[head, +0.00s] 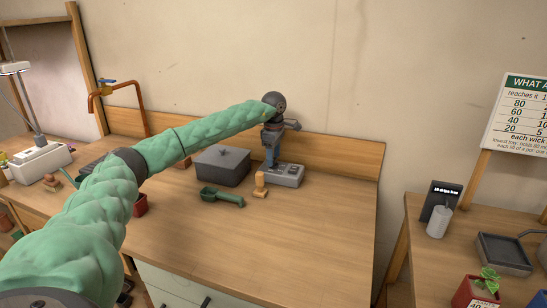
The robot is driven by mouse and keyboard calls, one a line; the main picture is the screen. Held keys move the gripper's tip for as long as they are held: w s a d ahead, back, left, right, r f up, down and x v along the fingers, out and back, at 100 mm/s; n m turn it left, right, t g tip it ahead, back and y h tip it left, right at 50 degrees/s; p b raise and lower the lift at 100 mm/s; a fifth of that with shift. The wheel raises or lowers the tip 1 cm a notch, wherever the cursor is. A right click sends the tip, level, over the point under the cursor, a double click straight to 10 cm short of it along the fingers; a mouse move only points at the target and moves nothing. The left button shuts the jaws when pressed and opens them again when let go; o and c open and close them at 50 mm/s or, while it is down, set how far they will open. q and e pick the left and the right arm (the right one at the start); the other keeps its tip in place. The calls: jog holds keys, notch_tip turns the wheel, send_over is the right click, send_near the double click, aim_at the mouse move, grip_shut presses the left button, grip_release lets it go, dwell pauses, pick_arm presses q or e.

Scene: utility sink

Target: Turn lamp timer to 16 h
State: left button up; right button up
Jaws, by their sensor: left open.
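My left gripper (271,161) points down at the back of the wooden bench, at or just above a low grey box (290,178). The box has small lighter details on its top, and my gripper hides part of it. I cannot tell whether the fingers touch it, and no dial or hour marks can be read. A lamp (25,90) with a white box-shaped base (40,160) stands at the far left. I cannot tell for sure which of these boxes is the lamp timer. My right gripper does not show.
A wooden stamp-like block (261,185) and a green scoop (222,197) lie in front of the grey box. A dark lidded box (222,165) stands left of it. The bench (260,245) is clear in front. A copper tap (146,105) rises behind my left arm.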

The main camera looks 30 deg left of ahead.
pick_arm(q)
notch_tip(320, 180, up, 5)
jog(key=shift+r+b, duration=0.1)
jog(key=shift+b, duration=0.35)
jog(key=shift+r, duration=0.95)
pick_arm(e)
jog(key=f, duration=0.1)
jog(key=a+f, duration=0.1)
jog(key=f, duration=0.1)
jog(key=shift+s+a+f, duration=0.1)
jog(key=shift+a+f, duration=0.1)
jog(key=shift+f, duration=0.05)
